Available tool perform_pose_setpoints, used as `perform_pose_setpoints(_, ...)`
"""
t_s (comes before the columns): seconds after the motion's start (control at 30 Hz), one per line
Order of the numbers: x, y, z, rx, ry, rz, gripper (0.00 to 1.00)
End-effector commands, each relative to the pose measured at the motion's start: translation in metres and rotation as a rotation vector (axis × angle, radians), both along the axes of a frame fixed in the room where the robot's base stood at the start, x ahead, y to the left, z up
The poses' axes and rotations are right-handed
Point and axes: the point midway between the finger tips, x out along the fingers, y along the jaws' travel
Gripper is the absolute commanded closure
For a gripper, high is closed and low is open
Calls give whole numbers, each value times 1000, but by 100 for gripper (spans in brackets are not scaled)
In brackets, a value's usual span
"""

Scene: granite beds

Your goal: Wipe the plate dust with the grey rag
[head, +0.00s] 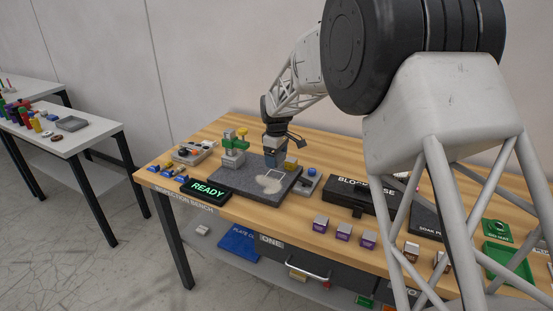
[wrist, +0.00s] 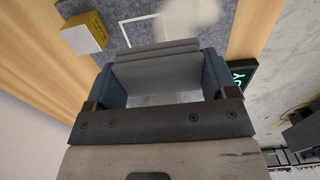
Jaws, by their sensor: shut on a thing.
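The grey granite plate (head: 236,185) lies on the wooden bench. A pale dust patch (head: 268,184) lies on its right half, beside a thin white outline (head: 281,172). My gripper (head: 274,164) is over the back right part of the plate. In the wrist view its blue fingers (wrist: 160,80) are shut on the folded grey rag (wrist: 158,68). The dust (wrist: 190,14) shows beyond the rag there, apart from it in the picture. I cannot tell whether the rag touches the plate. The rag is mostly hidden in the head view.
A yellow-and-white block (wrist: 84,34) is near the gripper. A green-and-grey stand (head: 233,150) is at the plate's back left. The READY sign (head: 208,190) is at its front left. A blue-buttoned grey device (head: 308,182) and a black case (head: 350,194) are to the right.

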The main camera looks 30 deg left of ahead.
Motion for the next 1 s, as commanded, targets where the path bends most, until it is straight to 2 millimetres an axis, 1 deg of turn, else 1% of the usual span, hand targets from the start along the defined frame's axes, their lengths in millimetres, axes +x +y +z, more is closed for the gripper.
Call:
perform_pose_setpoints(0.33, 0, 0, 0, 0, 0, 0, 47)
perform_pose_setpoints(0.47, -4, -1, -1, 1, -1, 0, 47)
perform_pose_setpoints(0.57, -14, -5, -3, 0, 0, 1, 47)
perform_pose_setpoints(0.8, -43, -18, -11, 0, 0, 1, 47)
perform_pose_setpoints(0.9, -49, -21, -12, 1, -1, 0, 47)
perform_pose_setpoints(1.0, -51, -21, -14, 1, -1, 0, 47)
